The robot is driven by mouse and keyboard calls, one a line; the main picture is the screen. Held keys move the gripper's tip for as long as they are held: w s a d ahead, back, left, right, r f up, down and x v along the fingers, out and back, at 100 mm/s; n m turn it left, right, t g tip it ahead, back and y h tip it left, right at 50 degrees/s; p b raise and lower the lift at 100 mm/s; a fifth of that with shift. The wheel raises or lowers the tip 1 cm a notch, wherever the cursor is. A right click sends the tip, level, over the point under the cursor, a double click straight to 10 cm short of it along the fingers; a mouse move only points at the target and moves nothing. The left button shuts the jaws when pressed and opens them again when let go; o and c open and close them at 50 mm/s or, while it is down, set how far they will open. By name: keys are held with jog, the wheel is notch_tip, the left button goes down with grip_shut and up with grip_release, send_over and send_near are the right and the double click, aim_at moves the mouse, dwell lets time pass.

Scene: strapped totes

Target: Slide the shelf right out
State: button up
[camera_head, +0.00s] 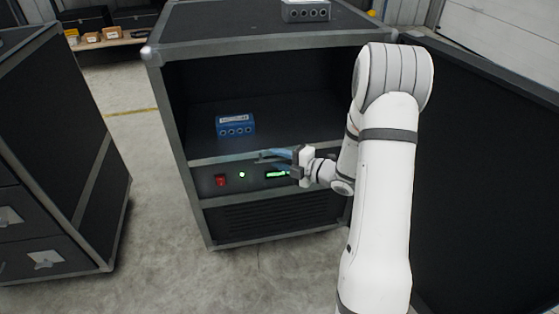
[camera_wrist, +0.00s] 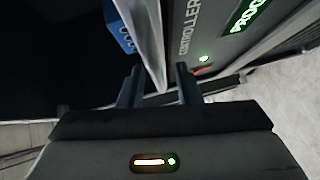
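The shelf (camera_head: 228,157) is a dark board with a light metal front edge inside the open black case. Its front edge looks flush with the case front. A blue box (camera_head: 235,126) with round sockets stands on it. My gripper (camera_head: 268,157) is at the shelf's front edge, right of the middle. In the wrist view the metal edge (camera_wrist: 146,42) runs between my two fingers (camera_wrist: 159,82). The fingers are apart, with a gap seen on both sides of the edge. Whether either finger touches it is hard to tell.
Below the shelf is a controller panel (camera_head: 205,182) with a red switch, green light and green display. The case's open door (camera_head: 470,170) stands at the right. A grey box (camera_head: 306,11) is on top. A drawer cabinet (camera_head: 50,160) stands left. Floor in front is clear.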

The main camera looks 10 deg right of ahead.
jog(key=shift+c, duration=0.5)
grip_shut()
